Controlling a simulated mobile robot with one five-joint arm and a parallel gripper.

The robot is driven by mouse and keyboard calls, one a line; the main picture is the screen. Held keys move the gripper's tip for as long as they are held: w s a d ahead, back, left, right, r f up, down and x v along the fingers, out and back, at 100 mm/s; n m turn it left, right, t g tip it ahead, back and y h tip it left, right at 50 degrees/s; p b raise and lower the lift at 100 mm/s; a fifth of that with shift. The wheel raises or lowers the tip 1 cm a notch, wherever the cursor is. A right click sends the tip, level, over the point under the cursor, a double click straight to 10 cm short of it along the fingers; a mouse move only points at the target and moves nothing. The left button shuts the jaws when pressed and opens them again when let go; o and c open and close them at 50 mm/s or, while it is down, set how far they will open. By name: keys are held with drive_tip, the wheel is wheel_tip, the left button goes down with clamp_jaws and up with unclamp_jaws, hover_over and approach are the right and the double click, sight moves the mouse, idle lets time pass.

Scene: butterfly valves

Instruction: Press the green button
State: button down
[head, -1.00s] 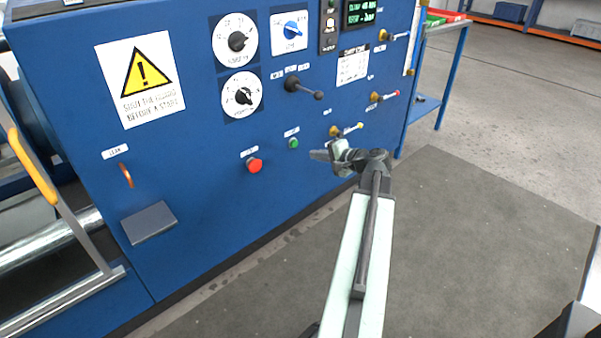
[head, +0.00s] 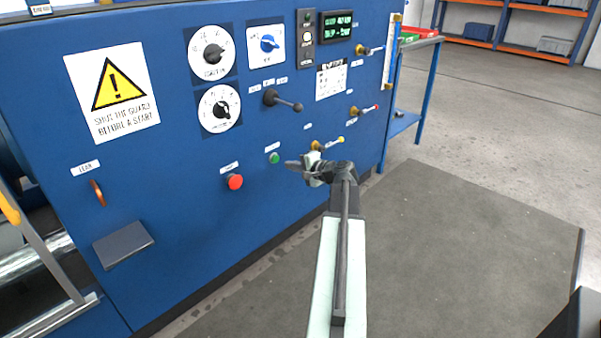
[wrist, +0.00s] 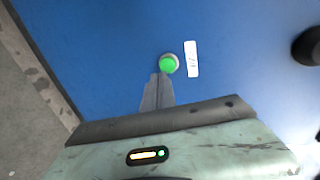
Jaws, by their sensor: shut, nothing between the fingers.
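The green button (head: 274,158) is on the blue panel, right of and above the red button, with a small white label above it. In the wrist view the green button (wrist: 168,64) sits in a pale ring just beyond my fingertips. My gripper (head: 290,165) is shut and empty, its fingers pointing left toward the panel close to the green button. In the wrist view my gripper's fingers (wrist: 158,80) end just below the button's edge; I cannot tell whether they touch it.
A red mushroom button (head: 235,182) is to the left. A black lever (head: 283,101) sticks out above, and small valve handles (head: 328,144) are at the right. A slanted grey ledge (head: 123,245) juts out at lower left. Open floor (head: 450,230) lies to the right.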

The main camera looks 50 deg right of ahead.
drive_tip(key=x, duration=0.2)
drive_tip(key=r+x, duration=0.1)
drive_tip(key=x, duration=0.2)
drive_tip(key=shift+w, duration=0.1)
drive_tip(key=shift+w, duration=0.1)
drive_tip(key=shift+w+d, duration=0.1)
drive_tip(key=shift+w, duration=0.35)
drive_tip(key=shift+w+r, duration=0.25)
drive_tip(key=shift+w, duration=0.2)
drive_tip(key=shift+s, duration=0.15)
drive_tip(key=p, duration=0.3)
approach(276, 158)
drive_tip(key=s, duration=0.6)
drive_tip(key=shift+r, duration=0.25)
